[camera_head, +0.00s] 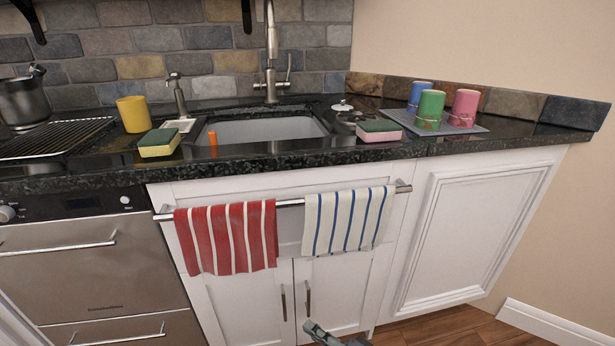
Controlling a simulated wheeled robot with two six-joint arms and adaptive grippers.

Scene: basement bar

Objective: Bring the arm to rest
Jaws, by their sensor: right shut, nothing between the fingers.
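My right gripper (318,331) shows at the bottom edge, low in front of the white cabinet doors (335,290). It is shut and empty. Only its end is in view, and the rest of the arm is cut off by the frame. My left gripper is not in view.
A dark stone counter (330,150) with a sink (262,130) runs across the view. Yellow (133,114), blue (420,92), green (430,108) and pink (465,106) cups stand on it. Red (228,237) and blue-striped (347,220) towels hang on a rail. Wooden floor (460,328) is clear at lower right.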

